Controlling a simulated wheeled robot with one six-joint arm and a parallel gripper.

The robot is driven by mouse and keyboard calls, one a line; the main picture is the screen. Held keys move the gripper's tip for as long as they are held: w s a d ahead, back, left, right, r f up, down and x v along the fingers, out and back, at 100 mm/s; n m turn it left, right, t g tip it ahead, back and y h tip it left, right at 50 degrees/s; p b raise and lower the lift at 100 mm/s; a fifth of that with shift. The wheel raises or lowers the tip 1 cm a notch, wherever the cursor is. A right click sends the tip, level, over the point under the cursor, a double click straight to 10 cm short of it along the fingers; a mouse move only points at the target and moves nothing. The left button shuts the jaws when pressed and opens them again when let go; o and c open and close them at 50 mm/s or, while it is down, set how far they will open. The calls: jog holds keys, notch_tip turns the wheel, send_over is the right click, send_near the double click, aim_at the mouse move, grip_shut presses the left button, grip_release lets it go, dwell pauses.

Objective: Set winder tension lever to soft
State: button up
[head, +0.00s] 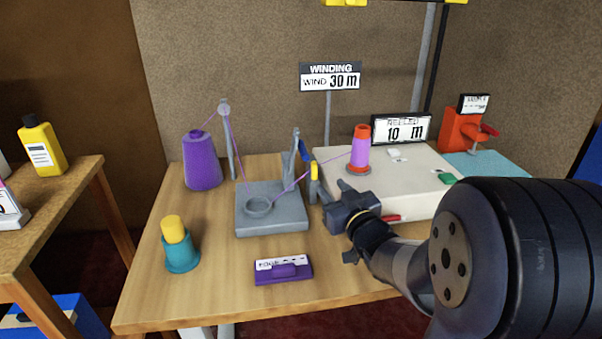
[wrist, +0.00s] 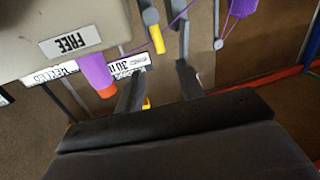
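The winder is a cream box (head: 430,182) with a thread reel (head: 360,148), purple around an orange core, on top. A short grey lever with a yellow tip (head: 314,170) stands at its left end; it looks like the tension lever. It also shows in the wrist view (wrist: 156,38), beyond and roughly between my fingertips. My gripper (head: 330,191) is just right of and close to it, with fingers apart and nothing between them. I cannot tell whether a finger touches it. No soft marking is readable. A label reading FREE (wrist: 70,41) shows on the cream box.
Purple thread runs from a purple cone (head: 202,162) through a guide post and grey block (head: 272,222) to the reel. A tall grey post with a blue part (head: 303,150) stands near the lever. A counter sign (head: 401,129) reads 10 m; another sign (head: 330,77) reads wind 30 m.

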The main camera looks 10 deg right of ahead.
aim_at(315, 168)
jog(key=w, duration=0.3)
jog(key=w+a, duration=0.1)
jog(key=w, duration=0.5)
jog(key=shift+a, duration=0.35)
jog(key=shift+c, duration=0.2)
grip_shut()
